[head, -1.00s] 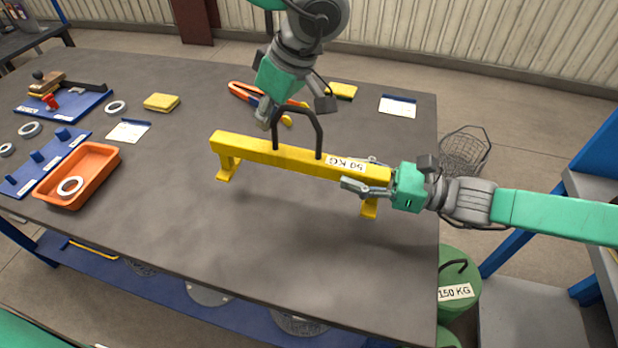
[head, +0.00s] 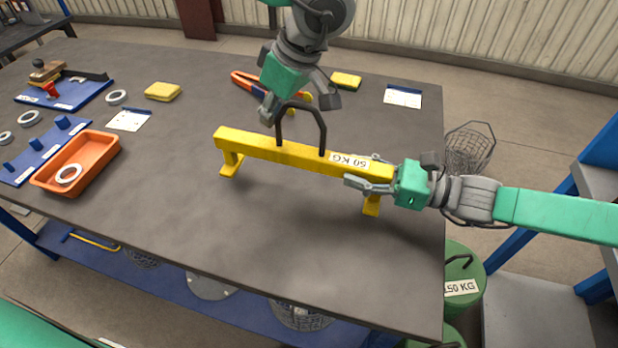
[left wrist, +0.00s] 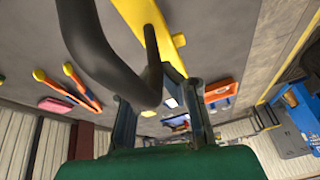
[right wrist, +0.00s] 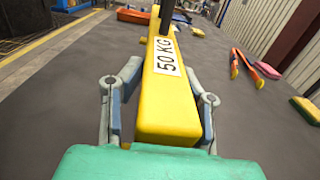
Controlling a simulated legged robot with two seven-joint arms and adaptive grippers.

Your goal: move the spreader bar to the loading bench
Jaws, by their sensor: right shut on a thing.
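The yellow spreader bar (head: 270,151), labelled 50 KG, is upright on two feet over a grey-topped bench (head: 200,232). I cannot tell whether its feet touch the top. A dark loop handle (head: 320,128) rises from its middle. My right gripper (head: 368,186) is shut on the bar's right end; the right wrist view shows its fingers on both sides of the bar (right wrist: 168,105). My left gripper (head: 300,104) is open beside the top of the handle. In the left wrist view the handle (left wrist: 100,45) passes close in front of its spread fingers.
On the bench are an orange tray (head: 98,151), blue boards (head: 40,150), rings, yellow sponges (head: 162,91), orange-handled pliers (head: 250,84) and papers (head: 403,96). A wire basket (head: 470,148) and green 150 KG weight (head: 462,270) stand right of it. The bench's front middle is clear.

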